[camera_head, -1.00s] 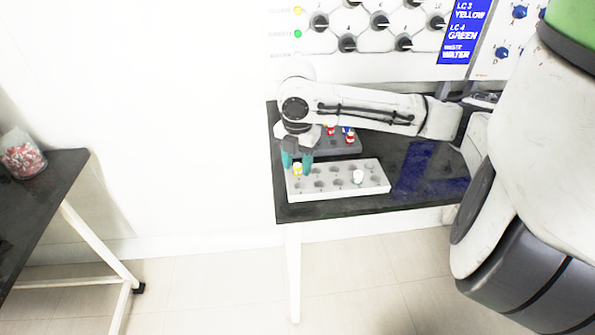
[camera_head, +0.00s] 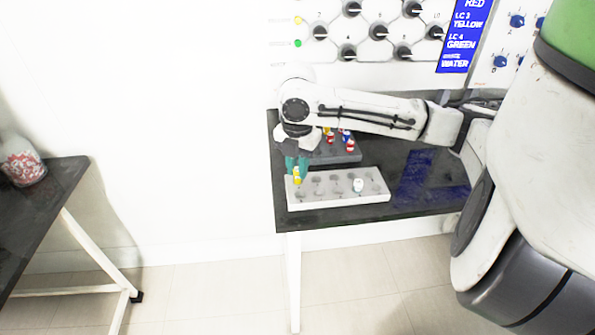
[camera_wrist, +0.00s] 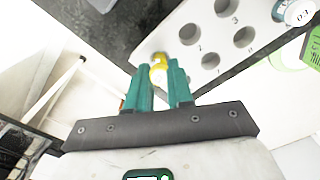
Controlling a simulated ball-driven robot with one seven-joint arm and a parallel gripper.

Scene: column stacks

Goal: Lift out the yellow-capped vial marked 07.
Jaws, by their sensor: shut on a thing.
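The yellow-capped vial (camera_head: 297,175) is between the teal fingertips of my gripper (camera_head: 297,166), at the left end of the white rack (camera_head: 330,203). In the wrist view the yellow cap (camera_wrist: 158,72) shows between the fingers of my gripper (camera_wrist: 160,82), which is shut on it. The vial's lower part is hidden in the head view, so I cannot tell how far it is out of its hole. No number can be read on it. A white-capped vial (camera_head: 358,185) stands in the same rack; its cap (camera_wrist: 298,12) carries a mark in the wrist view.
A dark grey rack (camera_head: 345,157) with several red, blue and white vials stands behind the white rack on the black table (camera_head: 405,205). A knob panel (camera_head: 380,30) is at the back. A jar (camera_head: 22,165) sits on another table at left.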

